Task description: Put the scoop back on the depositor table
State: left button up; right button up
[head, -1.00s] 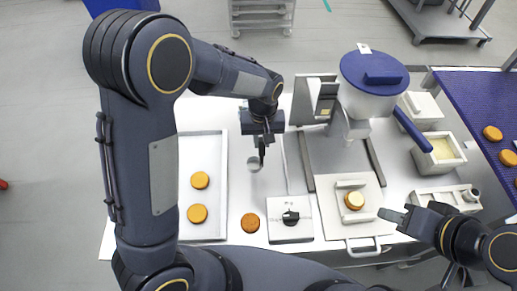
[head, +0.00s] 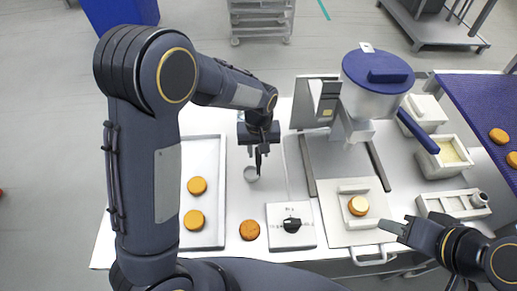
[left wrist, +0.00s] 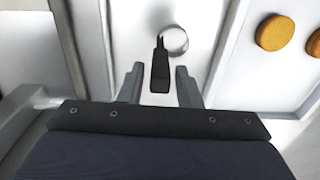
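The scoop has a dark handle and a small round metal cup (head: 251,174). It is at the white depositor table (head: 237,205), between the tray and the scale, and its cup appears to rest on the tabletop. My left gripper (head: 262,150) is directly above it, pointing down. In the left wrist view the dark handle (left wrist: 160,72) is between the two fingers (left wrist: 160,85), with a visible gap on each side, so the gripper is open around it. My right gripper (head: 394,225) is at the table's front right, near the white plate; its finger gap is unclear.
A tray with two rounds (head: 196,187) stands left of the scoop, with a darker round (head: 249,230) on the table. A scale (head: 291,225) is front right of the scoop. The depositor (head: 375,85) stands behind right; a blue conveyor (head: 480,110) is far right.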

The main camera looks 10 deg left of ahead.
pick_arm(q)
jog(key=shift+o, duration=0.8)
jog(key=shift+r, duration=0.1)
jog(key=shift+r+p, duration=0.3)
notch_tip(320, 180, up, 7)
jog(key=p, duration=0.5)
jog(key=s+a+r+h, duration=0.2)
jog(key=s+a+r, duration=0.3)
jog(key=r, duration=0.5)
jog(key=s+a+r+t+h, duration=0.1)
jog(key=s+a+t, duration=0.1)
jog(key=s, duration=0.7)
jog(key=s+a+r+m+t, duration=0.1)
jog(key=s+a+r+t, duration=0.1)
jog(key=s, duration=0.6)
jog(key=shift+s+a+m+t+h, duration=0.3)
jog(key=shift+s+a+t+h, duration=0.1)
jog(key=shift+t, duration=0.3)
